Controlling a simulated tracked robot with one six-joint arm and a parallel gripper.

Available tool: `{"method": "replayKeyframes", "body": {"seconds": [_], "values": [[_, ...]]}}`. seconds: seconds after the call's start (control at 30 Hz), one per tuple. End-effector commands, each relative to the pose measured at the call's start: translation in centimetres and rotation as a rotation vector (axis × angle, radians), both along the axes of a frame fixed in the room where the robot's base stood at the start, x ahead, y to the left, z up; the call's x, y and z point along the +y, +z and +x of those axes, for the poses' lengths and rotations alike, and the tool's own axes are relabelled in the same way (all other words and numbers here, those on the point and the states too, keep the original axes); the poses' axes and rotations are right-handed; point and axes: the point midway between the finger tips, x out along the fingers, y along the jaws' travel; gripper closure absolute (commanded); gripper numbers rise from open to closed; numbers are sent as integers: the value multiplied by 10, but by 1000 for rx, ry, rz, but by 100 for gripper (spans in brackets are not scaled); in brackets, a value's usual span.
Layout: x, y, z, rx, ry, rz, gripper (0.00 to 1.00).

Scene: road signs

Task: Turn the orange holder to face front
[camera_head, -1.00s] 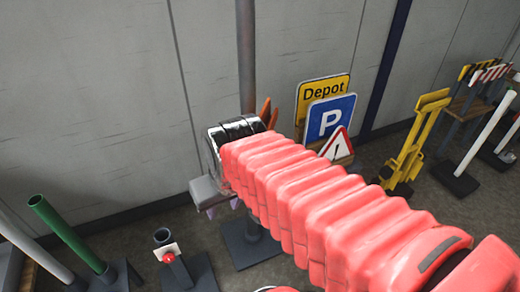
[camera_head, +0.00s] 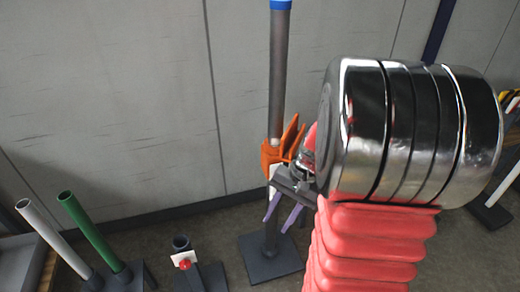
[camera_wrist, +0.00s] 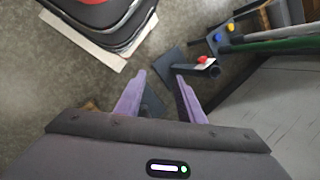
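The orange holder (camera_head: 270,155) is on an upright grey pole (camera_head: 278,90) with a blue top, in the head view. Its orange prongs point up and to the right. The pole stands on a dark square base (camera_head: 270,264). My gripper (camera_head: 283,215) is just below and in front of the holder, its purple fingers pointing down. The wrist view shows the two fingers (camera_wrist: 158,100) apart, with nothing gripped between them. Whether the gripper touches the holder or pole cannot be told. My arm's wrist hides what lies to the right of the holder.
A green tube (camera_head: 90,232) and a white tube (camera_head: 50,238) stand at the left. A short dark stand with a red knob (camera_head: 185,264) is left of the pole base. The grey wall (camera_head: 110,110) is close behind. Striped barriers are partly visible at the right edge.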

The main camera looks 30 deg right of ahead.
Motion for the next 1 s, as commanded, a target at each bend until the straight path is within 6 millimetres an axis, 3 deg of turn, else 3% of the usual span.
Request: {"method": "replayKeyframes", "body": {"seconds": [0.67,1.0], "values": [[-88,-78,31,62,-652,550,65],[-158,-105,55,-2,-994,894,65]]}}
